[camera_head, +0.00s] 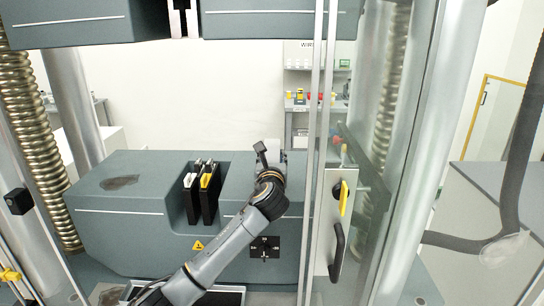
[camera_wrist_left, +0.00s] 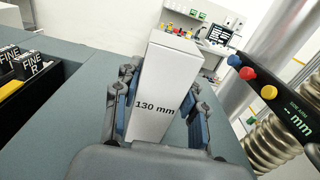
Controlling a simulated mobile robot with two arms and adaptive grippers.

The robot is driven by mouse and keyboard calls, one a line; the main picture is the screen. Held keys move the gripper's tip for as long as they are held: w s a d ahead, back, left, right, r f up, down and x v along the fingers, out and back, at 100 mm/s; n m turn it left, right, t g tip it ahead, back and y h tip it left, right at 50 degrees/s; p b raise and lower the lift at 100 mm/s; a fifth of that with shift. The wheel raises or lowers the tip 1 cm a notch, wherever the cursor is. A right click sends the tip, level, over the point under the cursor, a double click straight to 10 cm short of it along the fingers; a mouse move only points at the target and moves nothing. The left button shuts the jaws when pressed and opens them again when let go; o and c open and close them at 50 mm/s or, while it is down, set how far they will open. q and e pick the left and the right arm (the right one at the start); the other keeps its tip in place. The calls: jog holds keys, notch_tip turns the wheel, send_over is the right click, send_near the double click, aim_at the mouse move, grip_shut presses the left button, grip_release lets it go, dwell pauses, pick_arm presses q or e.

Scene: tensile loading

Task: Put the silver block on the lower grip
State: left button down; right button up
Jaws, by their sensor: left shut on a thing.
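My left gripper (camera_head: 268,160) is shut on the silver block. In the left wrist view the block (camera_wrist_left: 168,75) is a tall pale box marked "130 mm", between the gripper's two fingers (camera_wrist_left: 158,98). In the head view the arm and gripper mostly hide the block. The lower grip (camera_head: 120,215) is the large grey-green body with a central slot holding black jaw inserts (camera_head: 205,200). The gripper is over the part of the lower grip right of the slot. I cannot tell whether the block touches its top. My right gripper is not in view.
The upper grip (camera_head: 270,25) hangs above. A clear door with a black handle (camera_head: 337,252) stands right of the gripper. Steel columns and coiled springs (camera_head: 30,130) flank the machine. A control panel with coloured buttons (camera_wrist_left: 268,92) is at right in the left wrist view.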

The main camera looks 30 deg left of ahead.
pick_arm(q)
jog(key=c, duration=0.8)
grip_release()
jog(key=shift+s, duration=0.1)
jog(key=shift+o, duration=0.2)
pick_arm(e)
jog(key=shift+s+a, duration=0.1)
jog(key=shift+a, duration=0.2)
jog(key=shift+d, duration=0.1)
pick_arm(q)
jog(key=shift+s+d, duration=0.25)
jog(key=shift+s, duration=0.1)
jog(key=b+v, duration=0.2)
jog(key=v, duration=0.9)
jog(key=shift+b, duration=0.35)
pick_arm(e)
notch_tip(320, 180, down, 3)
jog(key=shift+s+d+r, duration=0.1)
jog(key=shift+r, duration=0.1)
pick_arm(q)
jog(key=shift+d, duration=0.1)
